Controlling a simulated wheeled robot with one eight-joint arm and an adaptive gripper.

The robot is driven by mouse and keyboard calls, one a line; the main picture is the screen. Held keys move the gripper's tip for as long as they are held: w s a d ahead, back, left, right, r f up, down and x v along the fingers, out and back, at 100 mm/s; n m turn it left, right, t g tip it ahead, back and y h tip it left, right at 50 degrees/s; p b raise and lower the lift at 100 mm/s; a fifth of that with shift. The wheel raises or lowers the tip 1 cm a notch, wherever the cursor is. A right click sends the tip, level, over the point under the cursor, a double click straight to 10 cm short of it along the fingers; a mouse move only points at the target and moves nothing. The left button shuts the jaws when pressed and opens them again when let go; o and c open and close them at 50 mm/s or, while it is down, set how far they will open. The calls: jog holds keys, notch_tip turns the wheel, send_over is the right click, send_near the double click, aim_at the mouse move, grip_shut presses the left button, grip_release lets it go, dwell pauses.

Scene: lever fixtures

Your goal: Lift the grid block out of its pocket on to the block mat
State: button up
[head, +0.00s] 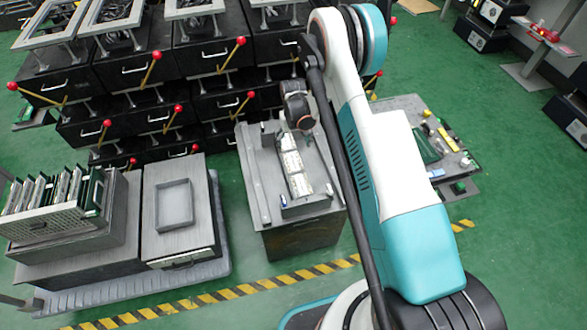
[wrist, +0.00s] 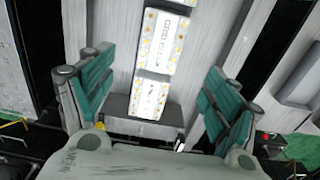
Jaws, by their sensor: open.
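A row of white blocks with printed faces (head: 294,162) lies in a grey fixture on the middle bench. In the wrist view two of them show, an upper one (wrist: 163,42) and a lower one (wrist: 149,98), with small orange marks along their edges. I cannot tell which is the grid block, and I cannot pick out the block mat. My gripper (wrist: 157,72) is open, its two teal-padded fingers wide apart on either side of the row. Nothing is held between them. In the head view the fingers cannot be made out below the dark wrist.
A grey tray (head: 174,205) lies on the left bench, beside a rack of upright boards (head: 55,192). Black boxes with red-knobbed levers (head: 153,70) stand behind. A board with small parts (head: 435,140) is right of my arm.

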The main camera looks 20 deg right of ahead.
aim_at(293, 161)
notch_tip(293, 161, down, 8)
jog(key=b, duration=0.2)
jog(key=shift+f+b, duration=0.15)
jog(key=shift+b, duration=0.15)
jog(key=shift+s+f+b, duration=0.15)
jog(key=shift+f+b, duration=0.6)
jog(key=shift+f, duration=0.6)
jog(key=shift+s+f+b, duration=0.1)
jog(key=shift+f+b, duration=0.6)
jog(key=shift+f, duration=0.6)
jog(key=shift+c, duration=0.6)
jog(key=shift+r, duration=0.1)
jog(key=c, duration=1.3)
